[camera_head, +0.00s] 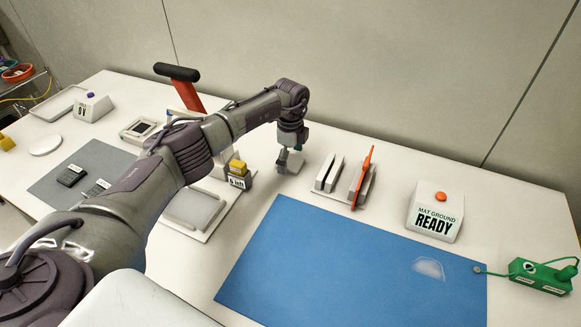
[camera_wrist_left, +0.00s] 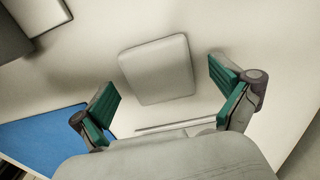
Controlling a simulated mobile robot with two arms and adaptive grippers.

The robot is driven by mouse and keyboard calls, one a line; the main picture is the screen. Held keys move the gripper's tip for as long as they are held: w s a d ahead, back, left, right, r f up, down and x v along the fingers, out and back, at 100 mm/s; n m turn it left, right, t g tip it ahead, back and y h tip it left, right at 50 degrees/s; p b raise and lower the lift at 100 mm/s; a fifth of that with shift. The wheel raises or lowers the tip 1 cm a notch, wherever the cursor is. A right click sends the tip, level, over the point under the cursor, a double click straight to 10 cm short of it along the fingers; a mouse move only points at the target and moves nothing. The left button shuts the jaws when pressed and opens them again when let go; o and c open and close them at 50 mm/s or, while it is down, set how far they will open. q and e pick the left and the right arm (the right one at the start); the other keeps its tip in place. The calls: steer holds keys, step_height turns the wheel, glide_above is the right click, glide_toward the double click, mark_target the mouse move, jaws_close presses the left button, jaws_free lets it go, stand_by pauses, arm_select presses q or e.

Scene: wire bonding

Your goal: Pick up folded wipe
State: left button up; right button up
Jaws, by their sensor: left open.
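A pale, rounded-square pad, which looks like the folded wipe (camera_wrist_left: 157,66), lies on the white table in the left wrist view. My left gripper (camera_head: 290,161) points down over the table behind the blue mat. In the left wrist view its two green-padded fingers are spread wide, one towards each side of the pad, with nothing between them. The pad appears beyond the fingertips, not touching them. In the head view the pad cannot be made out clearly near the gripper. My right gripper is not in view.
The blue mat (camera_head: 320,260) bears a translucent whitish patch (camera_head: 429,268). A slotted white rack with orange-handled tweezers (camera_head: 361,180) stands right of the gripper. A white "MAT GROUND READY" box (camera_head: 435,213) and a green clamp box (camera_head: 541,276) are further right. A yellow-topped block (camera_head: 238,174) stands left.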

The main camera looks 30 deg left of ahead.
mark_target(294, 162)
arm_select(q)
steer(key=shift+r, duration=0.1)
steer(key=shift+c, duration=0.3)
steer(key=c, duration=0.9)
steer(key=shift+c, duration=0.2)
steer(key=shift+r, duration=0.35)
steer(key=r, duration=0.2)
steer(key=d+r, duration=0.1)
steer(key=r, duration=0.1)
steer(key=shift+d+b, duration=0.1)
steer(key=shift+b, duration=0.3)
steer(key=d+r+b, duration=0.1)
steer(key=d+r, duration=0.5)
steer(key=d, duration=0.4)
steer(key=shift+d+r, duration=0.15)
steer(key=shift+d, duration=0.1)
